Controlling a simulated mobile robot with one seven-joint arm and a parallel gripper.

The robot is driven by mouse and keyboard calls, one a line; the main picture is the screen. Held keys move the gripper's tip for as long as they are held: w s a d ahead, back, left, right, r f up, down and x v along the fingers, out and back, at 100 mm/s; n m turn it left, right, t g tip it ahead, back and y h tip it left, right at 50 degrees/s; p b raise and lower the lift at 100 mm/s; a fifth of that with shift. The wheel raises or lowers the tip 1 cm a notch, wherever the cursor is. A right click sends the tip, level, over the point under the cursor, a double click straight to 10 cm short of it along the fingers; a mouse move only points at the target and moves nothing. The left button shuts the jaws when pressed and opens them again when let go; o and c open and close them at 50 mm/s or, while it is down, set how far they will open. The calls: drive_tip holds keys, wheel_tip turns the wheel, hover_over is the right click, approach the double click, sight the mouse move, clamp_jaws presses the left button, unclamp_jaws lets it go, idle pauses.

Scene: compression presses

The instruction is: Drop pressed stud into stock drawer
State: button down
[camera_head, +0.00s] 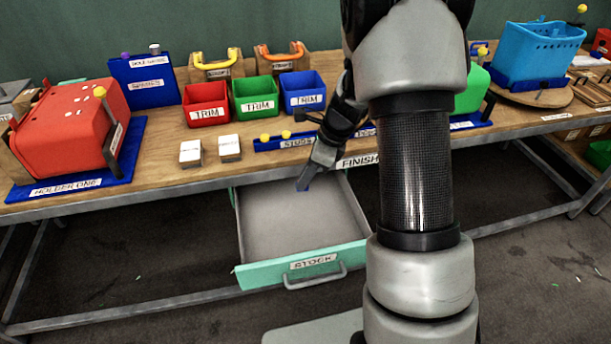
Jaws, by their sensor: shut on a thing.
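The stock drawer (262,272) is pulled open below the front edge of the bench. It has a teal front with a STOCK label and a grey handle, and its grey inside looks bare. My gripper (306,182) points down over the back part of the open drawer. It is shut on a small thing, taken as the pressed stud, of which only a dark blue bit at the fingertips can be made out. My arm hides part of the bench on the right.
A blue STUDS rack (268,144) with yellow knobs stands on the bench just behind my gripper. Red (206,105), green (256,97) and blue (302,92) TRIM bins stand further back. A red holder (78,122) is at left. The bench edge runs behind the drawer.

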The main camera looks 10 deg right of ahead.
wheel_tip(320, 180, down, 3)
drive_tip(key=shift+f+b, duration=0.2)
drive_tip(key=shift+b, duration=0.9)
drive_tip(key=c, duration=1.5)
unclamp_jaws()
drive_tip(key=shift+c, duration=0.2)
drive_tip(key=shift+r, duration=0.15)
drive_tip(key=p+v, duration=0.4)
drive_tip(key=v, duration=1.3)
drive_tip(key=shift+r, duration=0.2)
